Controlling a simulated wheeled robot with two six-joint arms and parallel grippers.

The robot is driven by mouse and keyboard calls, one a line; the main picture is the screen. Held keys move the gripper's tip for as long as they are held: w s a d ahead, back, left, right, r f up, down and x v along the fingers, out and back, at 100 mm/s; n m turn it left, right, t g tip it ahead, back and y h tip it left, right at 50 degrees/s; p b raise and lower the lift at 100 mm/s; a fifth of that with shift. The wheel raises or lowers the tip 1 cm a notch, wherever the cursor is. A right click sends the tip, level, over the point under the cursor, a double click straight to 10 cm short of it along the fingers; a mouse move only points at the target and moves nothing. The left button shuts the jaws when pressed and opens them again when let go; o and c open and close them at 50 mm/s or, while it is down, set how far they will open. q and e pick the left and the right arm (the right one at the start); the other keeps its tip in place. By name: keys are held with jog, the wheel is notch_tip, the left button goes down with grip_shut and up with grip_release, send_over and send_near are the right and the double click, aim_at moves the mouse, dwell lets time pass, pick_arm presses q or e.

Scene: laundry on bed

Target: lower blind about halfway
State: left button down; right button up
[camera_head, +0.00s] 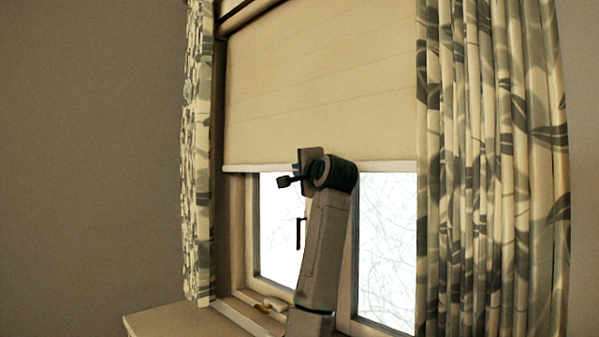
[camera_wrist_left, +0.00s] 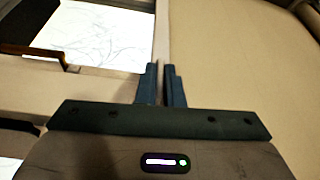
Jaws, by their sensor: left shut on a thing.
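The beige roller blind (camera_head: 320,80) hangs down over the upper part of the window, with bare glass below it. Its pale bottom bar (camera_head: 255,168) runs level across the window. My left gripper (camera_head: 304,163) is at this bar near the middle of the window, its fingers mostly hidden in the head view. In the left wrist view, the two dark fingers (camera_wrist_left: 161,82) are close together, shut on the bottom bar (camera_wrist_left: 162,30), with the blind cloth (camera_wrist_left: 230,55) to the right. My right gripper is not in view.
Patterned curtains hang at the left (camera_head: 197,150) and right (camera_head: 490,170) of the window. Below the blind are window panes (camera_head: 387,240), a dark window handle (camera_head: 299,232) and a sill (camera_head: 175,321). The wall at the left is bare.

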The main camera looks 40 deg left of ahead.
pick_arm(q)
jog(key=c, duration=1.6)
grip_release()
jog(key=shift+r, duration=0.1)
jog(key=shift+o, duration=0.2)
jog(key=shift+s, duration=0.15)
jog(key=shift+d, duration=0.1)
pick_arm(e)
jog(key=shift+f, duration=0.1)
